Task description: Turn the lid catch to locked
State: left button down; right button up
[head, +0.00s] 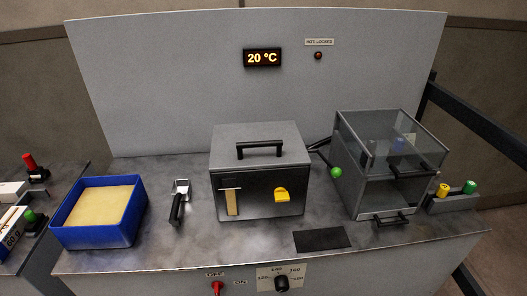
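A grey box (226,160) with a black handle (259,149) on its lid stands in the middle of the bench; the lid looks closed. A yellow catch (282,194) sits on the right half of its dark front face. Its exact turn is too small to tell. A label reading "NOT LOCKED" (319,42) is on the back panel above a small dull red lamp (318,55). Neither of my grippers is in view, and nothing touches the box or the catch.
A tan strip (232,203) is on the box's front left. A blue tray (70,236), a black-handled tool (177,207), a clear-walled case (352,190) and a black pad (322,239) share the bench. A display (262,58) reads 20 °C. Bench front has a red switch (217,287) and dial (282,284).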

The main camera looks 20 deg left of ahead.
aim_at(281, 195)
jog(key=i+j, duration=0.1)
jog(key=j, duration=0.65)
jog(key=i+j+z, duration=0.1)
jog(key=j, duration=0.6)
